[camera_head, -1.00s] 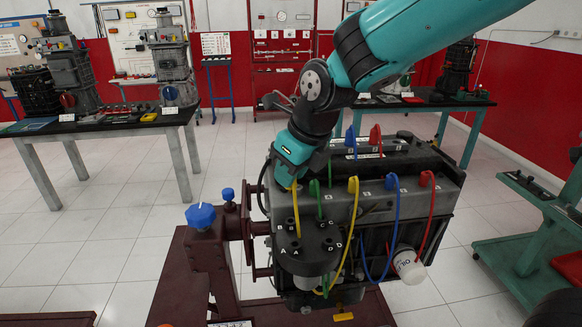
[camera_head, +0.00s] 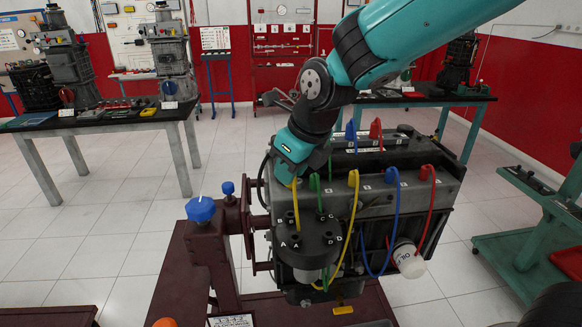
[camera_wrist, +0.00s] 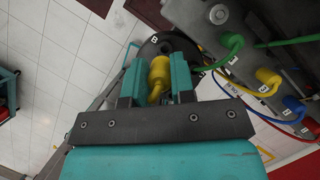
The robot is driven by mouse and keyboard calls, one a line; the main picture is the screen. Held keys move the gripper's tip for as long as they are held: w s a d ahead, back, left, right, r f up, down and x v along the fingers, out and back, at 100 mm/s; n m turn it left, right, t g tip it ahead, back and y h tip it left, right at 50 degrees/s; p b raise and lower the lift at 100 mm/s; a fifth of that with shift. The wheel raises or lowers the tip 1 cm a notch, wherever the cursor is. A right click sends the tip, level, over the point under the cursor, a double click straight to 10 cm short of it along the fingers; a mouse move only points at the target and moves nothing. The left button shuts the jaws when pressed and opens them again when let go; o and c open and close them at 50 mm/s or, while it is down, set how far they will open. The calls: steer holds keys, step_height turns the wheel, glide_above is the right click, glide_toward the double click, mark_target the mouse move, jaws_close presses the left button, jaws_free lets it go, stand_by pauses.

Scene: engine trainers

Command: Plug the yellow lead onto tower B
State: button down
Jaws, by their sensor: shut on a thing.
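My gripper (camera_wrist: 158,82) is shut on the yellow lead's end boot (camera_wrist: 159,72), which sits between the teal jaws in the wrist view. In the head view the yellow lead (camera_head: 295,207) hangs below my gripper (camera_head: 294,180), in front of the black round cap (camera_head: 318,238) with towers marked A, B, C and D. I cannot tell whether the lead's end touches a tower. In the wrist view a B label (camera_wrist: 154,40) shows on the cap just beyond the jaws; tower B itself is mostly hidden. The lead's other boot (camera_head: 353,179) is on the engine.
Green (camera_head: 315,183), blue (camera_head: 391,175) and red (camera_head: 427,173) leads stand on the engine (camera_head: 345,200) right of my gripper. A white oil filter (camera_head: 408,260) sticks out below. A blue knob (camera_head: 201,209) tops the maroon stand.

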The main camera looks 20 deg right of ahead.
mark_target(295, 184)
steer(key=shift+f, duration=0.25)
steer(key=shift+f+b, duration=1.75)
steer(key=shift+f, duration=0.75)
steer(key=shift+f, duration=0.9)
stand_by(0.4)
steer(key=c, duration=0.9)
jaws_free()
